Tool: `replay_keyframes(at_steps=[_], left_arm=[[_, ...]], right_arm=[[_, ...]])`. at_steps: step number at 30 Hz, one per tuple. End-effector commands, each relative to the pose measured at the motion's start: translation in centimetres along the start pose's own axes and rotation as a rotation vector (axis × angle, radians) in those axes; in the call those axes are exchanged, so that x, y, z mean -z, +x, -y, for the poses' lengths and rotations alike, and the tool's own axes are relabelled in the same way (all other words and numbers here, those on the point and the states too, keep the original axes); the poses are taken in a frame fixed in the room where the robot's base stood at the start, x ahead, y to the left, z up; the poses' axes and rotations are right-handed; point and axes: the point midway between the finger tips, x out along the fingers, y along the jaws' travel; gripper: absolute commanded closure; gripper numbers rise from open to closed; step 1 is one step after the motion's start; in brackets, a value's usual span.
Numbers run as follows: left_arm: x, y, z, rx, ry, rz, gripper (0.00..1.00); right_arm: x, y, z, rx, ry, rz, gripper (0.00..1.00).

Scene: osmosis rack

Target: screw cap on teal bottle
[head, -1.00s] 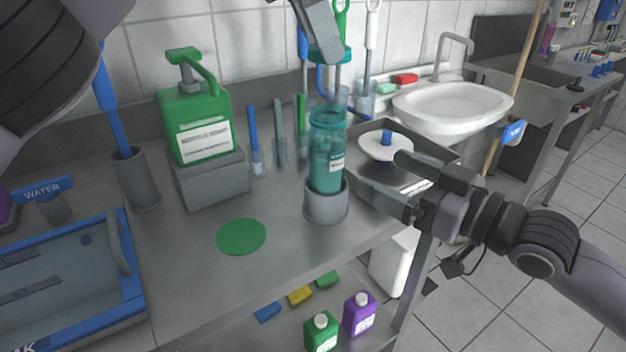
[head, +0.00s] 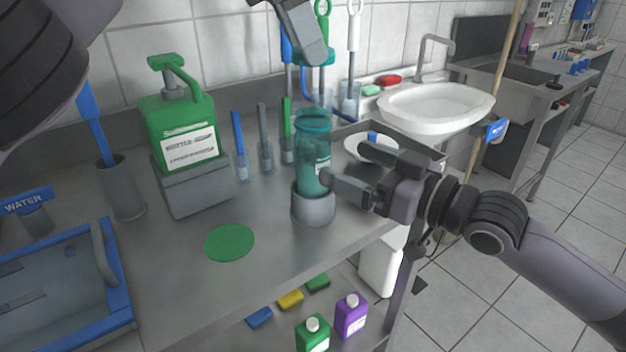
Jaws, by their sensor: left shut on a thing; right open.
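The teal bottle (head: 313,152) stands upright in a round grey holder (head: 313,207) near the counter's right edge. Its mouth is open. My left gripper (head: 317,52) is shut on the teal cap (head: 316,58) and holds it above the bottle mouth, with a clear gap between. The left fingertips are partly cut by the view and hard to make out. My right gripper (head: 360,168) is open at the bottle's right side, low near the holder. Its nearer finger overlaps the bottle's lower right edge in the picture; I cannot tell whether it touches.
A green jug (head: 180,130) sits on a grey block at left. Coloured tools stand behind the bottle. A tray with a white disc (head: 372,149) lies behind my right gripper. A green round mat (head: 229,242) lies in front. A blue-rimmed basin (head: 122,275) is at left.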

Motion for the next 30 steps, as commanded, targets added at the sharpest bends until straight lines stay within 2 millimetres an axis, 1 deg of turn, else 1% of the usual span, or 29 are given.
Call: replay_keyframes(at_steps=[1,9,15,21,29,30], left_arm=[[0.0,0.0,0.0,0.0,0.0,0.0,0.65],[0.0,0.0,0.0,0.0,0.0,0.0,0.65],[0.0,0.0,0.0,0.0,0.0,0.0,0.65],[0.0,0.0,0.0,0.0,0.0,0.0,0.65],[0.0,0.0,0.0,0.0,0.0,0.0,0.65],[0.0,0.0,0.0,0.0,0.0,0.0,0.65]], right_arm=[[0.1,1.0,0.0,0.001,0.001,-0.002,0.07],[0.1,5.4,0.1,0.001,0.001,-0.001,0.07],[0.1,7.5,0.0,0.001,0.0,-0.001,0.07],[0.0,8.2,0.0,0.0,0.0,0.0,0.07],[0.0,8.2,0.0,0.0,0.0,0.0,0.07],[0.0,8.2,0.0,0.0,0.0,0.0,0.2]])
